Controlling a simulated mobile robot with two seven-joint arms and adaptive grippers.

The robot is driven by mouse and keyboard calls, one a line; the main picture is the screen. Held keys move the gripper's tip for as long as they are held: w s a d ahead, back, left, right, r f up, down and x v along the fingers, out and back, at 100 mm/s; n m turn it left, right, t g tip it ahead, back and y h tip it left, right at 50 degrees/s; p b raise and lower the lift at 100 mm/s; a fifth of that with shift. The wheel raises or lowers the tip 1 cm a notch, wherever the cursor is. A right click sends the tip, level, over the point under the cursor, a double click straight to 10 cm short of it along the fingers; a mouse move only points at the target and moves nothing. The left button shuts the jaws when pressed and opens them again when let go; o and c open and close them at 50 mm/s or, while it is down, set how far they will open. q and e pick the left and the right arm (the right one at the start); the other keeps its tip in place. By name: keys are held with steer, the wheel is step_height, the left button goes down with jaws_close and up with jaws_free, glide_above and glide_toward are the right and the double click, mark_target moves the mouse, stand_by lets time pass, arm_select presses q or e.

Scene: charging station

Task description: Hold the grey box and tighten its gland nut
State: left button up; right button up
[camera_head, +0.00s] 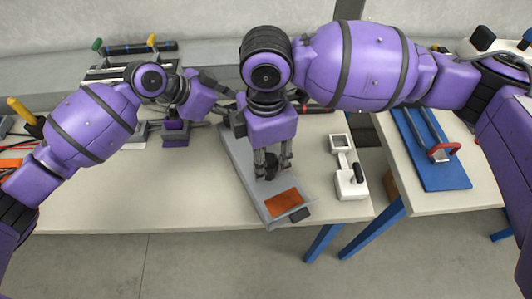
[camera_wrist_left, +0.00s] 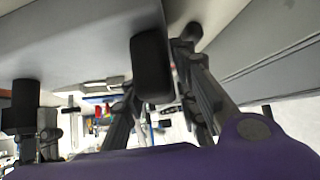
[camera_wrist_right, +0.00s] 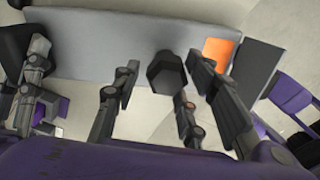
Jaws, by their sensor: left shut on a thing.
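The long grey box (camera_head: 245,162) lies slantwise on the pale bench, with an orange panel (camera_head: 283,203) near its front end. Its dark gland nut (camera_wrist_right: 167,74) stands out from the box in the right wrist view. My right gripper (camera_head: 272,165) is over the box with its fingers spread. In the right wrist view its fingers are on both sides of the nut, with a gap visible. The exact contact is hard to see. Its fingertips are partly hidden in the head view.
A white fixture with a black handle (camera_head: 349,183) stands just right of the box. A blue board with a red clamp (camera_head: 443,152) is on the right table. Tools lie at the back left.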

jaws_close()
steer(key=shift+w, duration=0.1)
steer(key=shift+m, duration=0.3)
steer(key=shift+w+m, duration=0.1)
steer(key=shift+m, duration=1.1)
steer(key=m, duration=0.3)
steer(key=shift+d+m, duration=0.15)
steer(key=shift+m, duration=0.25)
steer(key=m, duration=0.3)
steer(key=shift+d, duration=0.15)
steer(key=shift+d+r+m, duration=0.1)
steer(key=shift+m, duration=1.9)
